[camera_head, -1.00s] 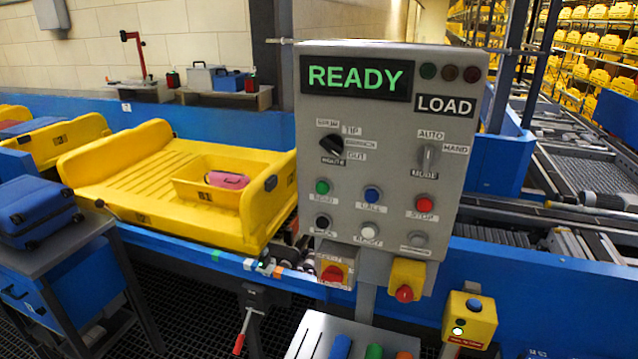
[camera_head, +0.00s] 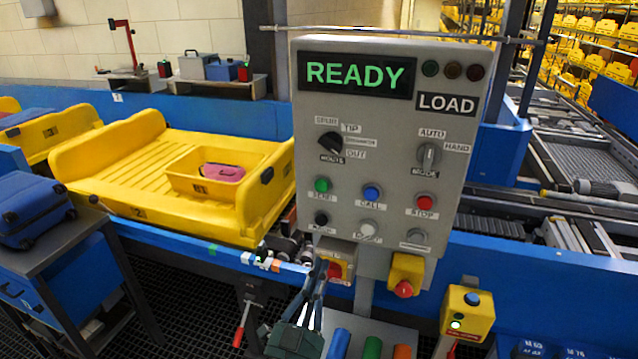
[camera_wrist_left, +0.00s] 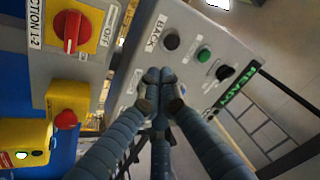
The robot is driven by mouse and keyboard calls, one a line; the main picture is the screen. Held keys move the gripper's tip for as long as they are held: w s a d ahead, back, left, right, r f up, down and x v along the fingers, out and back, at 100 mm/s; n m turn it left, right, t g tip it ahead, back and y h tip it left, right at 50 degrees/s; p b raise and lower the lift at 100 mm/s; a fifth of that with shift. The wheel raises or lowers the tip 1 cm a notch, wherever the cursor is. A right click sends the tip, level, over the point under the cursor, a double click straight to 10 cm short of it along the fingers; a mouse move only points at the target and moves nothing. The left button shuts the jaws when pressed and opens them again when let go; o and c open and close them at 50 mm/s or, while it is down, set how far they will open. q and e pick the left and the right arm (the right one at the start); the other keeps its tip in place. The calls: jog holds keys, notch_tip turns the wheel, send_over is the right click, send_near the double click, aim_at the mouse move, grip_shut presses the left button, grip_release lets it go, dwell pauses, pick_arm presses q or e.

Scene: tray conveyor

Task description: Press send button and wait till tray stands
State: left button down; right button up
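The green send button (camera_head: 322,185) is on the grey control panel (camera_head: 440,200), left of the blue call button (camera_head: 371,193). It also shows in the left wrist view (camera_wrist_left: 204,55), near the black button (camera_wrist_left: 171,41). My left gripper (camera_head: 321,264) is below the panel's lower left buttons, in front of the red and yellow switch. In the left wrist view its fingertips (camera_wrist_left: 160,76) are together and hold nothing. The yellow tray (camera_head: 105,190) lies flat on the conveyor at left, carrying a yellow tub (camera_head: 220,187) with a pink bag (camera_head: 222,172). My right gripper is not in view.
The panel display (camera_head: 355,75) reads READY, with LOAD below. A red stop button (camera_head: 425,202) and a red emergency knob (camera_head: 404,288) are at right. A small yellow box (camera_head: 467,312) stands lower right.

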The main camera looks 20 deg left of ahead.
aim_at(321, 186)
pick_arm(q)
jog(key=s+a+r+t+y, duration=0.1)
jog(key=r+t, duration=0.1)
jog(key=r, duration=0.4)
jog(key=s+a+r+t+y, duration=0.1)
jog(key=s+r+t+y, duration=0.1)
jog(key=r, duration=0.5)
jog(key=shift+s+a+r+n+t+p, duration=0.3)
jog(key=shift+w, duration=0.1)
jog(key=shift+w+d+b, duration=0.2)
jog(key=shift+w+b, duration=1.55)
jog(key=shift+w, duration=2.6)
jog(key=shift+w, duration=0.4)
